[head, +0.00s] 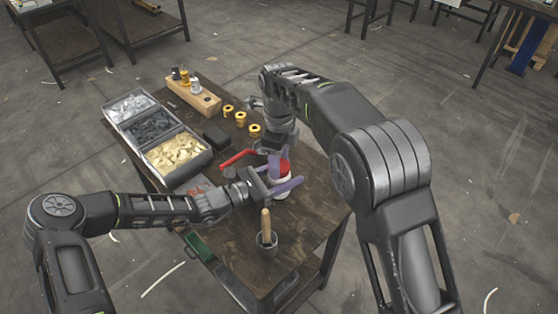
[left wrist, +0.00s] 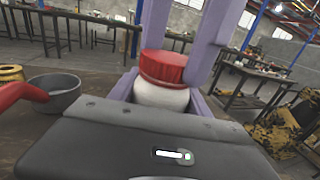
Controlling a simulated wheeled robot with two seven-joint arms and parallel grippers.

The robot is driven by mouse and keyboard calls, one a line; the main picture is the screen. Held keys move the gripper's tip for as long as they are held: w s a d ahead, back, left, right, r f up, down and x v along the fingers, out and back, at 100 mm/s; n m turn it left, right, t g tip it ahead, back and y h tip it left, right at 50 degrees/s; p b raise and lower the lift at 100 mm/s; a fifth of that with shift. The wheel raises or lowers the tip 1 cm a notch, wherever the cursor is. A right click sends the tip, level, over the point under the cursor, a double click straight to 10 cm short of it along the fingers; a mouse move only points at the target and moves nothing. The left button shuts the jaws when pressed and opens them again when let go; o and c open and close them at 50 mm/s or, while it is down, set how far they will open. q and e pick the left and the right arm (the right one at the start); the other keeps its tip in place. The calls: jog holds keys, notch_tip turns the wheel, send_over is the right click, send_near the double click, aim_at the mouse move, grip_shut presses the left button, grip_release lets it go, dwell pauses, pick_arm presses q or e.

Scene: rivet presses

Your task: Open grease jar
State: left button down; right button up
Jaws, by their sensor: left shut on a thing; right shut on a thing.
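The grease jar has a white body (head: 283,178) and a red lid (head: 285,166). It stands upright near the right edge of the dark table. In the left wrist view the white body (left wrist: 161,97) and red lid (left wrist: 163,67) are clear. My left gripper (head: 283,187) comes in low from the left, its purple fingers shut around the white body. My right gripper (head: 279,161) comes from above, its purple fingers shut on either side of the lid. The lid sits on the jar, with no gap visible. Fingers partly hide the jar in the head view.
A cup (head: 267,243) with a wooden-handled tool stands in front of the jar. A red-handled tool (head: 237,157) lies behind. A three-compartment bin (head: 193,172), a black box (head: 216,137), brass parts (head: 228,111) and a wooden block (head: 196,98) occupy the left and back.

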jog(key=n, duration=0.5)
jog(key=shift+n, duration=0.3)
jog(key=n, duration=1.3)
jog(key=shift+r+n, duration=0.1)
jog(key=shift+n, duration=0.3)
jog(key=n, duration=0.5)
jog(key=shift+n, duration=0.3)
jog(key=n, duration=1.8)
jog(key=shift+n, duration=0.3)
jog(key=n, duration=0.5)
jog(key=shift+r, duration=0.25)
